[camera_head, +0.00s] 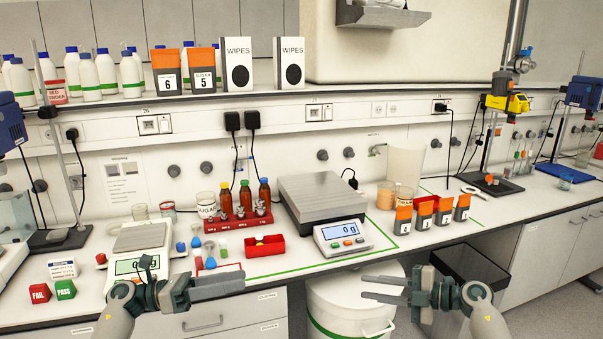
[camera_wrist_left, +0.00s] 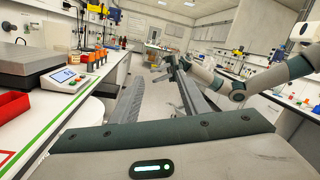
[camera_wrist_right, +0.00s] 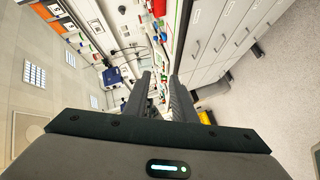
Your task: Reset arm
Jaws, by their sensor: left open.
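My left gripper (camera_head: 242,283) is in front of the bench edge at the lower left of the head view, pointing right. Its two fingers are apart and empty; the left wrist view shows a gap between them (camera_wrist_left: 157,88). My right gripper (camera_head: 366,287) is in front of the white bin, pointing left towards the left gripper. Its fingers are also apart, with nothing between them in the right wrist view (camera_wrist_right: 158,92). Neither gripper touches anything that I can see. The two grippers are clear of each other.
The bench holds a large scale (camera_head: 325,197), a small scale (camera_head: 138,243), a red rack (camera_head: 240,225) of brown bottles, a red tray (camera_head: 264,247) and several orange-lidded boxes (camera_head: 423,212). A white bin (camera_head: 350,298) stands below the bench. Bottles and wipes boxes (camera_head: 290,63) line the shelf.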

